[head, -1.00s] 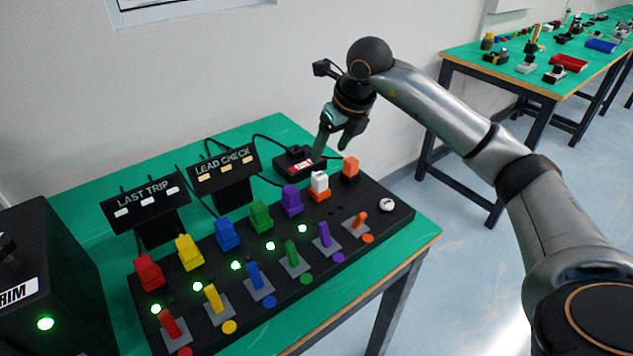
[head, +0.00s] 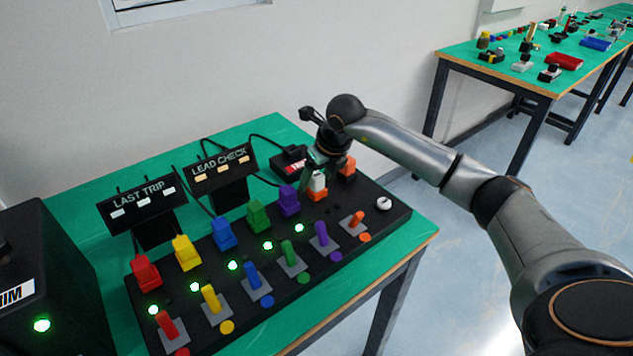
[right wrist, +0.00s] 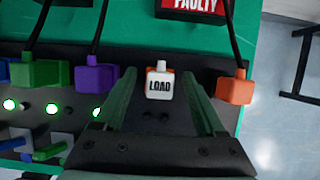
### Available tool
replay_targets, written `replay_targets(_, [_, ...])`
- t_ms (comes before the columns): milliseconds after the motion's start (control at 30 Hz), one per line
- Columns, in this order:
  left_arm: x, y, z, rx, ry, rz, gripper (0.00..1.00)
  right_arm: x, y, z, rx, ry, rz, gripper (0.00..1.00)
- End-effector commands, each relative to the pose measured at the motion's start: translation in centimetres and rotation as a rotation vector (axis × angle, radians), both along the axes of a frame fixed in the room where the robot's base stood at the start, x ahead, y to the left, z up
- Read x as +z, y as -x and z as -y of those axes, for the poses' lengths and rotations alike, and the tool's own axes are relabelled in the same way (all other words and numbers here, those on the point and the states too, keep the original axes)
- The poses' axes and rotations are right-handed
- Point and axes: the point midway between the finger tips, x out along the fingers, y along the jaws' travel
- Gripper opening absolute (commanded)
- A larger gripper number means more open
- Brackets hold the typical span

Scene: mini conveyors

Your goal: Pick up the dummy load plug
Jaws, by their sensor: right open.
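The dummy load plug is a white block marked LOAD (right wrist: 159,84) with some orange at its base. It sits upright in the black board (head: 378,205), between the purple plug (head: 289,200) and the orange plug (head: 347,166). In the head view the white plug (head: 317,182) is partly hidden by my right gripper. My right gripper (right wrist: 160,88) is open, with one finger on each side of the white plug. A gap shows between the plug and each finger in the right wrist view. My left gripper is not in view.
Red (head: 145,272), yellow (head: 186,252), blue (head: 224,233) and green (head: 258,216) plugs stand in the same row. Coloured levers line the front. LAST TRIP (head: 144,205) and LEAD CHECK (head: 222,170) signs and a black FAULTY box (head: 285,160) stand behind, with cables.

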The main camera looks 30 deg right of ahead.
Motion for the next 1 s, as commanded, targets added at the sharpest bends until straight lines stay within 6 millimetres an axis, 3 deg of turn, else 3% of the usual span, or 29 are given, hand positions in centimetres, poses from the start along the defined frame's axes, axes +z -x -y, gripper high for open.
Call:
replay_targets(67, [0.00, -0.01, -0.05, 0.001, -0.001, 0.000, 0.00, 0.01, 0.01, 0.00, 0.000, 0.000, 0.000, 0.72])
replay_targets(700, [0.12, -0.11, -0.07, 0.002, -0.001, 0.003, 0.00, 0.06, 0.02, 0.01, -0.001, 0.000, 0.000, 0.01])
replay_targets(1000, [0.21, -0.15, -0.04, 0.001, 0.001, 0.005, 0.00, 0.08, 0.02, 0.01, -0.001, 0.000, 0.000, 0.00])
